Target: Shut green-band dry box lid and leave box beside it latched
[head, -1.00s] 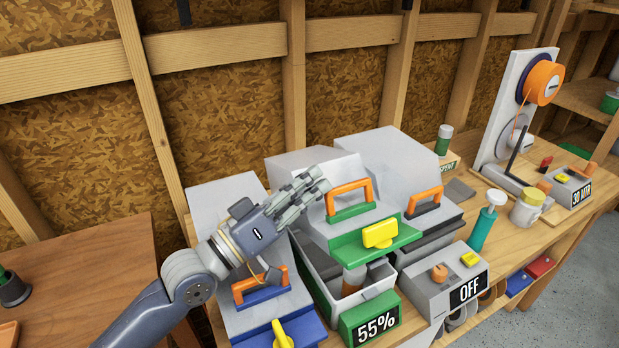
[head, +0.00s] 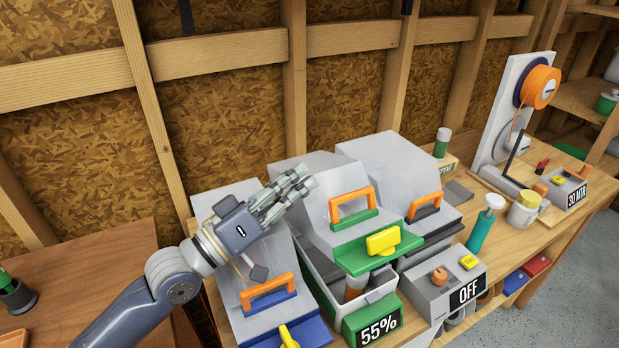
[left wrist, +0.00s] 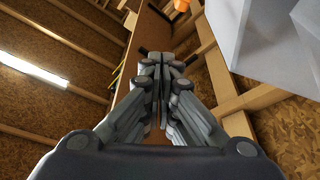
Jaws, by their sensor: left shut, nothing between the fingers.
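The green-band dry box (head: 345,285) stands mid-bench. Its translucent lid (head: 325,190), with orange handle (head: 352,204) and green front band (head: 365,255), is tilted partly open, leaving a gap above the box's front wall. The lid's yellow latch (head: 383,242) sits on the band. To its left, the blue-band box (head: 265,318) has its lid down; its yellow latch (head: 288,338) is cut by the frame edge. My left gripper (head: 307,182) is shut and empty, beside the green-band lid and above the blue-band box. Its shut fingers show in the left wrist view (left wrist: 160,75). My right gripper is out of view.
A third box (head: 424,208) with an orange handle stands close on the right. A control box reading OFF (head: 468,292), a teal bottle (head: 483,230), a mug (head: 524,208) and a spool stand (head: 500,120) follow rightward. A stud wall is close behind.

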